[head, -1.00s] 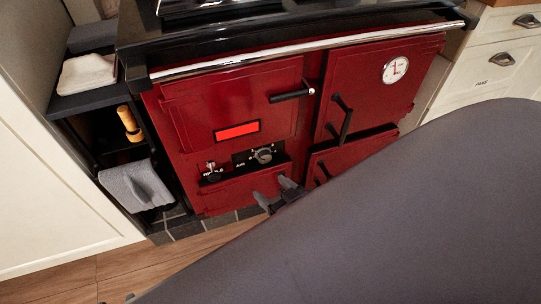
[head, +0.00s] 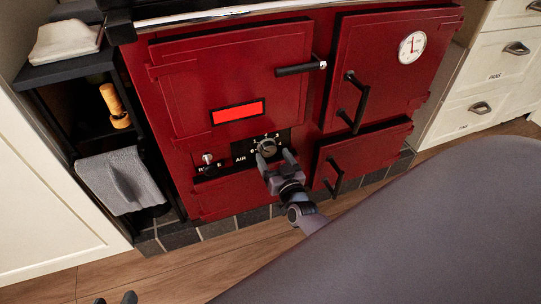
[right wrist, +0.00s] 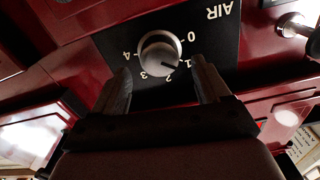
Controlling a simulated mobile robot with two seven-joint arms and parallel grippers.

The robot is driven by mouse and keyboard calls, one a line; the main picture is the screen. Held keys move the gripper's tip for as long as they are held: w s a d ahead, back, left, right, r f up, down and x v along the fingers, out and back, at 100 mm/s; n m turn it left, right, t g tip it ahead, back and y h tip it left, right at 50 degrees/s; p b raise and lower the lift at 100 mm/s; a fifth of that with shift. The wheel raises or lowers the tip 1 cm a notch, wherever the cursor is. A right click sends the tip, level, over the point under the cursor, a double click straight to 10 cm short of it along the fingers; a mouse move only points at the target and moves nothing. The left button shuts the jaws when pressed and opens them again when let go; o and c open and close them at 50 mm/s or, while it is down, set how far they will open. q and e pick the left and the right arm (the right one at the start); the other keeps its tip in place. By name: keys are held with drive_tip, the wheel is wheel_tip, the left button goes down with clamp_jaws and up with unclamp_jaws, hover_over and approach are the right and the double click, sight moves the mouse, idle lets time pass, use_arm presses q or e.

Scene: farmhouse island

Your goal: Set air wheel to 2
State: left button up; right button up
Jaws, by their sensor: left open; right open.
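The air wheel is a round metal knob (right wrist: 160,52) on a black plate marked AIR and 0 to 4. In the right wrist view its dark pointer line lies near the 1, on the side toward the 2. The knob (head: 266,147) also shows in the head view, on the red stove front. My right gripper (head: 274,163) is open just in front of it. In the right wrist view its two fingers (right wrist: 160,78) are spread to either side of the knob, with no contact visible. My left gripper (head: 116,298) is open and empty at the bottom edge of the head view, mostly cut off.
A small metal knob (head: 207,158) sits left of the plate. Black door handles (head: 355,103) stick out to the right. A grey towel (head: 122,181) hangs at the left of the stove. The wooden floor (head: 190,268) in front is clear.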

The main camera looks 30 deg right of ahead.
sight(270, 151)
drive_tip(key=shift+b+x, duration=0.45)
drive_tip(key=shift+x, duration=1.15)
drive_tip(key=c, duration=1)
